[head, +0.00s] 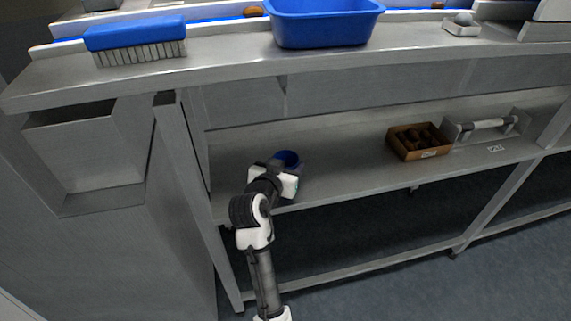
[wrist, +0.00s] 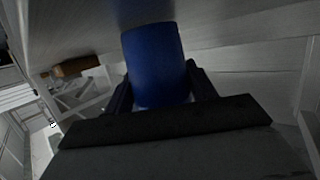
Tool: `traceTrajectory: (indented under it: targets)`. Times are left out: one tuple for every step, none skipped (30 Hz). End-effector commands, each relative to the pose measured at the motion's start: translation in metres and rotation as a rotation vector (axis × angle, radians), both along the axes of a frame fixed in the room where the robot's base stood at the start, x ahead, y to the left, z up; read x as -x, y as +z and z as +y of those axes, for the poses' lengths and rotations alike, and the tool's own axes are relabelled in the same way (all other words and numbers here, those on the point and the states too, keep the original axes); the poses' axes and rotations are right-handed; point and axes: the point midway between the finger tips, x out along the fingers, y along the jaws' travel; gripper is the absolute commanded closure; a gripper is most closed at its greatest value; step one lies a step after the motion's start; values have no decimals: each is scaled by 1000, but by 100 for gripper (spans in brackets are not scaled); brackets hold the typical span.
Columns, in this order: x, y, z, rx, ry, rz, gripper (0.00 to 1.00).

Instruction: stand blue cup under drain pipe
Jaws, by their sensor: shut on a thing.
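The blue cup (head: 288,158) is over the left part of the lower shelf (head: 335,165), below the worktop. In the wrist view the blue cup (wrist: 155,58) fills the space between the two dark fingers. My gripper (wrist: 160,84) is shut on the blue cup. In the head view my wrist hides part of the cup, and I cannot tell whether its base touches the shelf. I cannot make out a drain pipe in either view.
A brown box of dates (head: 405,150) and a grey tray with a handle (head: 480,129) stand right on the lower shelf. Above, a blue brush (head: 135,36) and a blue tub (head: 322,30) sit on the worktop (head: 215,50). A metal bin (head: 85,150) hangs at left.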

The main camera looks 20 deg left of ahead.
Motion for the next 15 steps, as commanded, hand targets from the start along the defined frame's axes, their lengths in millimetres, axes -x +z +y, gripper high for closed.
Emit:
traceTrajectory:
  targets:
    - [0,0,0,0,0,0,69]
    - [0,0,0,0,0,0,69]
    - [0,-1,0,0,0,0,69]
    - [0,-2,0,0,0,0,69]
    - [0,-4,0,0,0,0,69]
    - [0,-5,0,0,0,0,69]
    - [0,-4,0,0,0,0,42]
    - [0,-3,0,0,0,0,38]
    - [0,-3,0,0,0,0,32]
    - [0,-3,0,0,0,0,29]
    - [0,-3,0,0,0,0,25]
    - [0,-3,0,0,0,0,22]
    - [0,-3,0,0,0,0,22]
    - [0,-3,0,0,0,0,22]
    - [0,-3,0,0,0,0,22]
